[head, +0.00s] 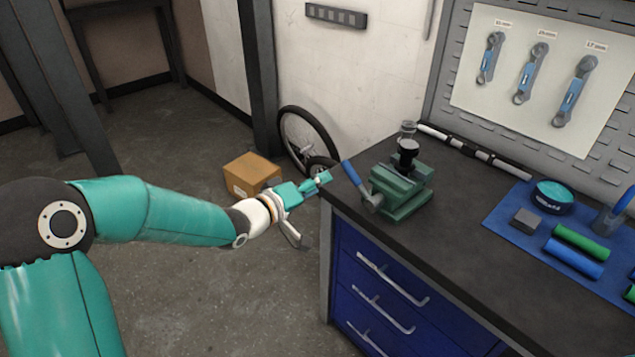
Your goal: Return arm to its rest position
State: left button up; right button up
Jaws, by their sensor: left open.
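My left arm reaches in from the left, and my left gripper (321,181) is at the left edge of the workbench (437,243). It is open, and I see nothing between its fingers. A green vise (401,190) stands on the bench to the right of the gripper, with a blue-handled tool (356,178) leaning at its left side. The gripper is apart from the vise. My right gripper is not in view.
Blue drawers (390,300) with metal handles sit under the bench. A blue mat (508,228) at right holds a round tin (552,197), a grey block (525,221) and rolls. A cardboard box (252,174) and a wheel (307,140) stand on the floor behind. The left floor is clear.

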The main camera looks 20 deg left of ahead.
pick_arm(q)
jog(key=s+d+f+n+g+p, duration=0.1)
jog(key=s+d+f+g, duration=0.3)
jog(key=f, duration=0.7)
jog(key=s+d+f+g+p, duration=0.15)
jog(key=s+d+f, duration=0.3)
jog(key=f, duration=0.75)
jog(key=s+d+f+m+g, duration=0.1)
jog(key=s+f+m+g, duration=0.2)
jog(key=s, duration=0.8)
jog(key=s+d+f+m+g+y, duration=0.1)
jog(key=s+f+m+g, duration=0.2)
jog(key=s+f+g, duration=0.2)
jog(key=s+f, duration=0.3)
jog(key=s, duration=0.3)
jog(key=shift+f+g, duration=0.3)
jog(key=shift+g, duration=0.05)
